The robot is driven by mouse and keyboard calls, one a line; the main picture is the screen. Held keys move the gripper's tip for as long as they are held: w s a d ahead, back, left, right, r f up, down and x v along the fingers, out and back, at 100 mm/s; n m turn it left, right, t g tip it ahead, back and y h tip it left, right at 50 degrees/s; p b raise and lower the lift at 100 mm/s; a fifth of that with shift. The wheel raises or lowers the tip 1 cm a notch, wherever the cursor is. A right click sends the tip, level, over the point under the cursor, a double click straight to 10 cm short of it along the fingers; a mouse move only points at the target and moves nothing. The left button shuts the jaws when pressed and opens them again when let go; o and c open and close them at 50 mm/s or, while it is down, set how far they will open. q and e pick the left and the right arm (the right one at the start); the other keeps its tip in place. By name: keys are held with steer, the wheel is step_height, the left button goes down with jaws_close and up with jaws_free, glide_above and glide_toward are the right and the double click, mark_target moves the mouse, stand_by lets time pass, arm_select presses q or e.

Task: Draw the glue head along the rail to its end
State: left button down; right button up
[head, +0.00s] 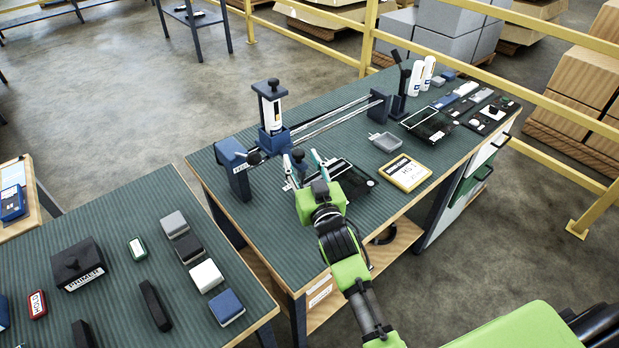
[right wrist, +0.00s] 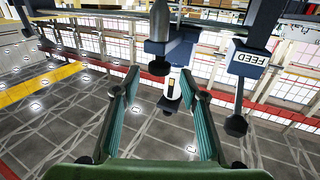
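The glue head (head: 273,135) is a blue carriage with an upright white cartridge and dark cap. It sits on the rail (head: 335,117), close to the rail's left end block (head: 237,168). The rail's other end block (head: 379,106) is at the upper right. My right gripper (head: 303,164) is in front of the glue head, fingers apart. In the right wrist view its two teal fingers (right wrist: 161,104) are open with nothing clasped. A dark round knob (right wrist: 159,66) shows beyond and between them. A block marked FEED (right wrist: 250,59) is at right. My left gripper is out of view.
A black-framed tray (head: 340,176), a yellow-framed card (head: 405,172) and a grey block (head: 384,142) lie on the bench (head: 262,217). White bottles (head: 416,78) stand at its far end. A second bench (head: 115,207) with several small items is at left.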

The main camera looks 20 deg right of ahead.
steer(key=s, duration=0.8)
steer(key=shift+a, duration=0.2)
